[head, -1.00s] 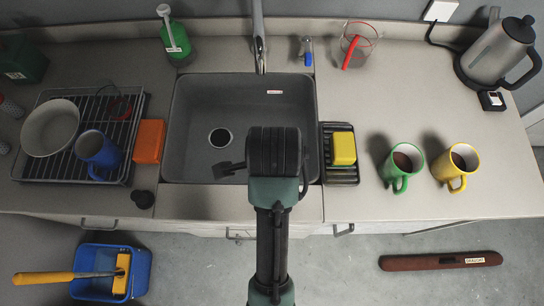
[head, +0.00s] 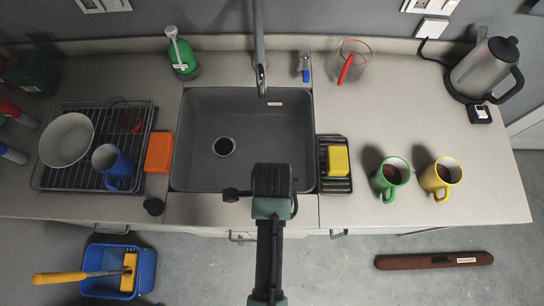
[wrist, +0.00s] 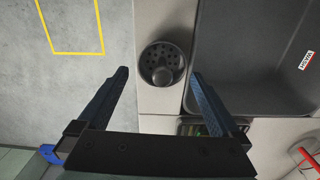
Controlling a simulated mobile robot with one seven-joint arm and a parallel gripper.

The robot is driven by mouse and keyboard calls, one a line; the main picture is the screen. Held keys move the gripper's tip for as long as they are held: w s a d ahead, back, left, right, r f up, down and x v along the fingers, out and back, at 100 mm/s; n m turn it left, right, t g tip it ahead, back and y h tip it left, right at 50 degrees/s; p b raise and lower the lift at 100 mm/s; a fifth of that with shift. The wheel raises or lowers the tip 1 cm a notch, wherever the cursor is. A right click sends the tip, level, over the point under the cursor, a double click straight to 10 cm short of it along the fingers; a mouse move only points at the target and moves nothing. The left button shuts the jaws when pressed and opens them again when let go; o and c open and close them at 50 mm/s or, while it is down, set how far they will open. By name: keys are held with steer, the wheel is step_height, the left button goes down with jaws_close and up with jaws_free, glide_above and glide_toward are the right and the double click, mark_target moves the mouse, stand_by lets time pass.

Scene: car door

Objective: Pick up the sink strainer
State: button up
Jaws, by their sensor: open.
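The sink strainer (wrist: 162,64) is a dark round cup with holes and a central knob. In the wrist view it sits on the pale counter strip between the sink and the counter's front edge. My gripper (wrist: 159,73) is open, with one finger on each side of the strainer in the picture. No contact shows, and the height gap cannot be told. In the head view my gripper (head: 235,194) is at the sink's front edge; the strainer cannot be made out clearly there.
The grey sink (head: 205,125) lies just behind the strip, under the faucet (head: 260,65). A black tray with a yellow sponge (head: 338,160) stands right of it. An orange sponge (head: 159,152) and a dark round object (head: 154,206) are on the left. Two mugs stand right.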

steer(key=shift+w+f+p, duration=0.15)
steer(key=shift+f+p, duration=0.4)
steer(key=shift+f, duration=1.85)
steer(key=c, duration=1.2)
steer(key=shift+r, duration=0.15)
